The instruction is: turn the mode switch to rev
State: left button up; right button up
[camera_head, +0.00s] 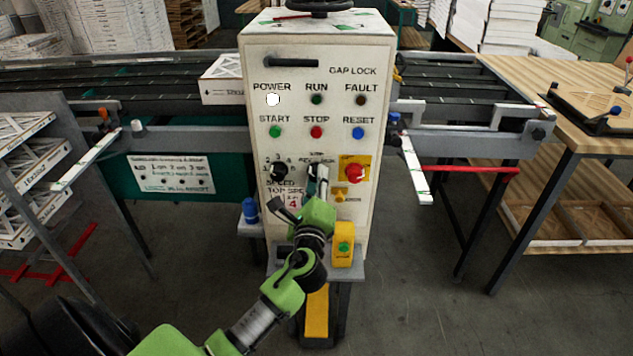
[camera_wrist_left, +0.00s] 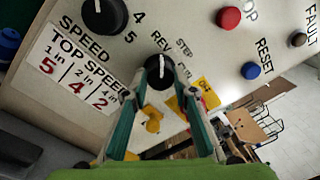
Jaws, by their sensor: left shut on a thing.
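The mode switch is a round black knob (camera_head: 313,169) on the front of the white control panel (camera_head: 380,215), right of the speed knob (camera_head: 278,171). In the left wrist view the mode knob (camera_wrist_left: 156,72) sits below the printed words REV and STEP. A pale mark on it points roughly towards REV; its exact setting is hard to tell. My left gripper (camera_head: 320,183) reaches up to the panel, its two fingers on either side of the knob, shut on it. In the left wrist view the fingertips (camera_wrist_left: 160,80) hide the knob's sides. My right gripper is not in view.
A red emergency button (camera_head: 355,173) on a yellow plate is close right of the knob. A yellow box with a green button (camera_head: 343,246) stands below. START, STOP and RESET buttons (camera_head: 358,132) are above. Conveyors flank the panel; a wooden table (camera_head: 560,90) is at right.

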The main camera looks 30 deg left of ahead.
pick_arm(q)
jog(key=o, duration=1.1)
jog(key=v, duration=1.2)
jog(key=shift+f, duration=0.15)
